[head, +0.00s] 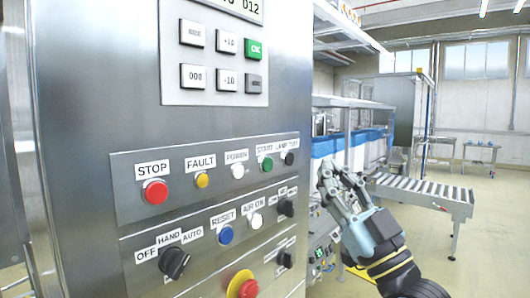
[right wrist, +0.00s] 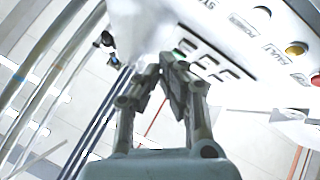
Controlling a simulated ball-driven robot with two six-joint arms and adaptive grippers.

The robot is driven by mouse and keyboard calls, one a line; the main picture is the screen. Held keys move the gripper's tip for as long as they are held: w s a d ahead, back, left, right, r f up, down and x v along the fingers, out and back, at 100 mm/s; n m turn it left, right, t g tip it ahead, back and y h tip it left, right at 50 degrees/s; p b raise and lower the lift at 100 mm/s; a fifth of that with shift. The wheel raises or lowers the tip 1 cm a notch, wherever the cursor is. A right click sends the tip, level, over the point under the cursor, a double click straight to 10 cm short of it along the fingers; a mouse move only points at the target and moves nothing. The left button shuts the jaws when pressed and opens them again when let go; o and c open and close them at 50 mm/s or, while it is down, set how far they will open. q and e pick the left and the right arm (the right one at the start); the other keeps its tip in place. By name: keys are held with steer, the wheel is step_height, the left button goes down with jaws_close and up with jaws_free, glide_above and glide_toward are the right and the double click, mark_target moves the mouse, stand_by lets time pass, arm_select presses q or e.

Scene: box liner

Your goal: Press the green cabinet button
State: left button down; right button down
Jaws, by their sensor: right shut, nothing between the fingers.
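The green button (head: 265,163) is a small round button under a START label on the cabinet's (head: 90,80) upper button row. It stands between a white button and a black knob. My right gripper (head: 334,172) is shut and empty, to the right of the button and apart from it, beyond the panel's right edge in the picture. In the right wrist view its fingers (right wrist: 161,67) come together near the middle, with part of a labelled panel at upper right. I cannot make out the green button in that view. My left gripper is not in view.
The same row holds a red STOP button (head: 155,191), an amber FAULT button (head: 202,179) and a white POWER button (head: 238,171). Below are a blue RESET button (head: 225,235) and a red emergency knob (head: 242,285). A green OK key (head: 254,49) sits above. A roller conveyor (head: 420,190) stands behind right.

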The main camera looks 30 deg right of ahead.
mark_target(267, 165)
steer(key=shift+w+a+f, duration=0.1)
steer(key=shift+w, duration=0.05)
steer(key=w+a+b, duration=0.3)
steer(key=w+b, duration=0.4)
steer(key=w, duration=0.1)
steer(key=shift+a, duration=0.15)
stand_by(0.3)
stand_by(1.3)
steer(key=shift+w+a+b, duration=0.15)
steer(key=shift+w+b, duration=0.15)
steer(key=shift+w, duration=0.1)
